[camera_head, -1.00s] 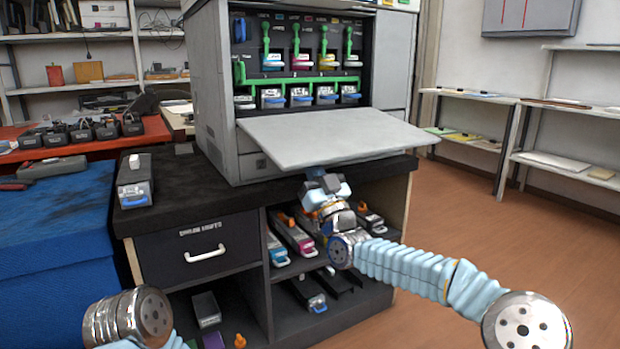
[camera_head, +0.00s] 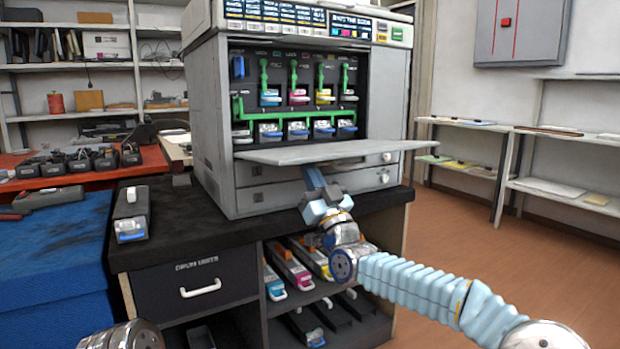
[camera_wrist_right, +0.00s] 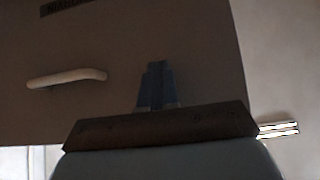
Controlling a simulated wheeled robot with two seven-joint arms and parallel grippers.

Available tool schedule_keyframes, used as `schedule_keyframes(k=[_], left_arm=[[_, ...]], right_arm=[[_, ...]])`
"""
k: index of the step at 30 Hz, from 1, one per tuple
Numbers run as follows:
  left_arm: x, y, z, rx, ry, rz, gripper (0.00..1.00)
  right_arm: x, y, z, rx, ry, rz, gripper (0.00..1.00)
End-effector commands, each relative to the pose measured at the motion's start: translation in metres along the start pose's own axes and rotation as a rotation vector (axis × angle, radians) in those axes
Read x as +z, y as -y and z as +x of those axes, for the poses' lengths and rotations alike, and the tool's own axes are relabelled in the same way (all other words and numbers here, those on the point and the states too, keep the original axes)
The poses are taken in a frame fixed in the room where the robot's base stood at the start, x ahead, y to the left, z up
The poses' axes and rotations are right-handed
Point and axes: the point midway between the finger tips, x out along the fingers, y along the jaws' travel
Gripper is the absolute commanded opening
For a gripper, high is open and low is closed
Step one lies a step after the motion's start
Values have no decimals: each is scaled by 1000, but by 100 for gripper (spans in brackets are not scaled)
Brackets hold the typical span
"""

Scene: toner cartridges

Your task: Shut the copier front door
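The copier (camera_head: 218,130) stands on the dark cabinet with its front bay exposed. Its front door (camera_head: 330,152) hangs out from the bay's lower edge, about level and seen nearly edge-on. My right gripper (camera_head: 312,172) is under the door, its tips hidden or close against the underside. In the right wrist view the door's outer face (camera_wrist_right: 190,45) fills much of the picture, with a pale bar handle (camera_wrist_right: 67,78) to the left of my fingers (camera_wrist_right: 156,82). The fingers are together with nothing between them. My left gripper is out of view; only an arm part shows bottom left.
Several toner cartridges with green levers (camera_head: 297,95) fill the bay. A cartridge (camera_head: 131,212) lies on the cabinet top (camera_head: 180,225) at left. Several more lie on the shelf below. The floor (camera_head: 480,260) at right is clear.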

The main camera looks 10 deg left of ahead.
Motion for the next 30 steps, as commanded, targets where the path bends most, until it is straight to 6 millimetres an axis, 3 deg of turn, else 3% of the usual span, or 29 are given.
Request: schedule_keyframes(k=[9,23,27,30], left_arm=[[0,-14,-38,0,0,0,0],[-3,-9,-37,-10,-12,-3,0],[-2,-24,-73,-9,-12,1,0],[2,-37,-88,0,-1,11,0]], right_arm=[[-41,1,46,0,-3,0,0],[-41,0,48,1,-2,0,0],[-61,2,81,-1,-1,1,0],[-67,1,97,1,-1,0,0]])
